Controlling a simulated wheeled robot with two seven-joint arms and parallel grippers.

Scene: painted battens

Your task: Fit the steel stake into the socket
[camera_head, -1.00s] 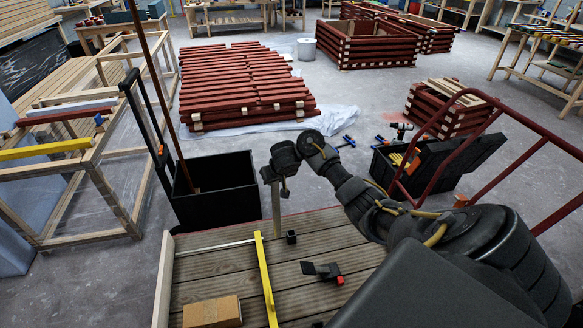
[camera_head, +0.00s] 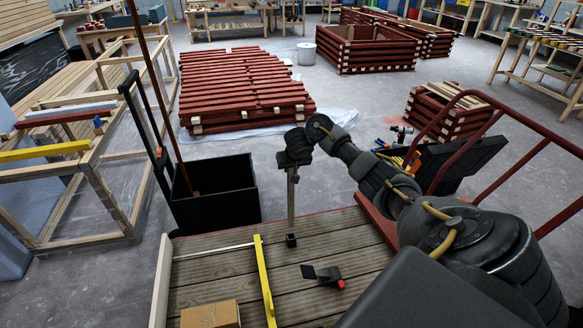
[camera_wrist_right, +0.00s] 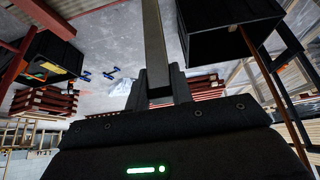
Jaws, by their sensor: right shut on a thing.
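The steel stake (camera_head: 291,205) is a grey flat bar that hangs upright from my right gripper (camera_head: 292,170). The socket (camera_head: 291,240) is a small black block on the grooved plank deck (camera_head: 225,275). The stake's lower end meets the socket's top in the head view; I cannot tell whether it is inside or just above or behind it. In the right wrist view the jaws (camera_wrist_right: 158,88) are closed around the stake (camera_wrist_right: 154,40), whose far end runs out of the frame. My left gripper is not in view.
A yellow bar (camera_head: 264,280), a cardboard box (camera_head: 210,316) and a dark piece with a red end (camera_head: 325,276) lie on the deck. A black bin (camera_head: 215,200) stands behind it at left, with a tall pole. A red rail (camera_head: 540,143) curves at right.

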